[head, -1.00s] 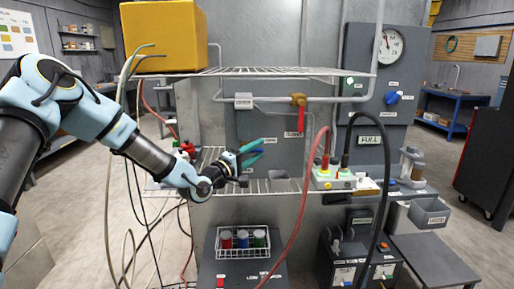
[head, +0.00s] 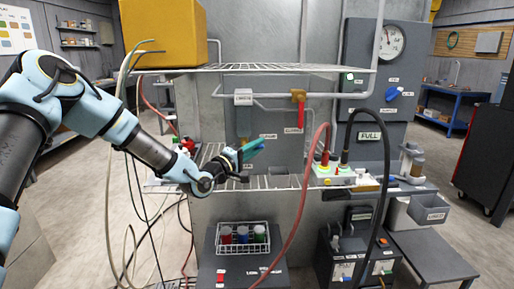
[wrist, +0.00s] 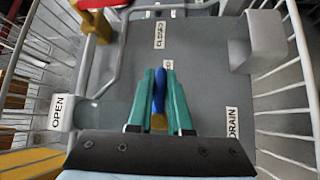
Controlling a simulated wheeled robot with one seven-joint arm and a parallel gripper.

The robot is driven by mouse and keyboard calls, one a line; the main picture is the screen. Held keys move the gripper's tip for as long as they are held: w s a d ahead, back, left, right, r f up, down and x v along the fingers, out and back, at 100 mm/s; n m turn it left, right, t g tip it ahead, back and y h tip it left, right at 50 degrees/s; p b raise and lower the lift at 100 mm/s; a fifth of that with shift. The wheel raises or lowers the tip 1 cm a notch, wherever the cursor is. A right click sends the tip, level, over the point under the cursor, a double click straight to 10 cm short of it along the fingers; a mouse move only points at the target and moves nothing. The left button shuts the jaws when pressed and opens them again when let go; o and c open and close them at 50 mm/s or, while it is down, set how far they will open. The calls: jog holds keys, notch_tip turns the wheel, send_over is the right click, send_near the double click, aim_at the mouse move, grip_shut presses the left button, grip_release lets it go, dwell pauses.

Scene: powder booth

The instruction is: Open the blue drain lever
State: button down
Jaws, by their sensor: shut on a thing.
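My gripper (wrist: 162,82) has teal fingers and is shut on the blue drain lever (wrist: 158,94), which shows between the two fingers in the wrist view. A yellow-brass part (wrist: 159,122) shows at the lever's near end. The lever points toward the CLOSED label. In the head view my gripper (head: 254,149) is between the two wire shelves, in front of the grey panel, and mostly hides the lever.
A red-handled valve (head: 300,112) on the pipe is right of my gripper. The upper wire shelf (head: 270,68) is above and the lower wire shelf (head: 282,182) below. Red and black cables (head: 303,185) hang at right. A yellow box (head: 165,32) stands at upper left.

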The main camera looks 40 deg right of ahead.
jog(key=shift+f, duration=0.1)
dwell(0.3)
jog(key=m+y, duration=0.1)
jog(key=f+m+y, duration=0.1)
jog(key=m+y, duration=0.1)
jog(key=shift+w+a+f+y, duration=0.1)
jog(key=shift+f+y, duration=0.05)
jog(key=shift+y, duration=0.15)
jog(key=shift+w+a+f+m+t+y+b, duration=0.4)
jog(key=shift+m+t+y+b, duration=0.25)
jog(key=shift+m+y+b, duration=0.65)
jog(key=shift+w+a+f+m+t+y+b, duration=0.35)
jog(key=shift+a+f+m+t+y+b, duration=0.35)
jog(key=shift+y+b, duration=1.1)
jog(key=shift+w+a+f+m+t+y+b, duration=0.15)
jog(key=shift+w+a+m+t+y+b, duration=0.3)
jog(key=shift+m+y+b, duration=0.9)
jog(key=shift+d+b, duration=0.1)
jog(key=shift+b, duration=0.2)
jog(key=c, duration=0.8)
grip_release()
jog(key=shift+c, duration=0.2)
jog(key=shift+s+r, duration=0.1)
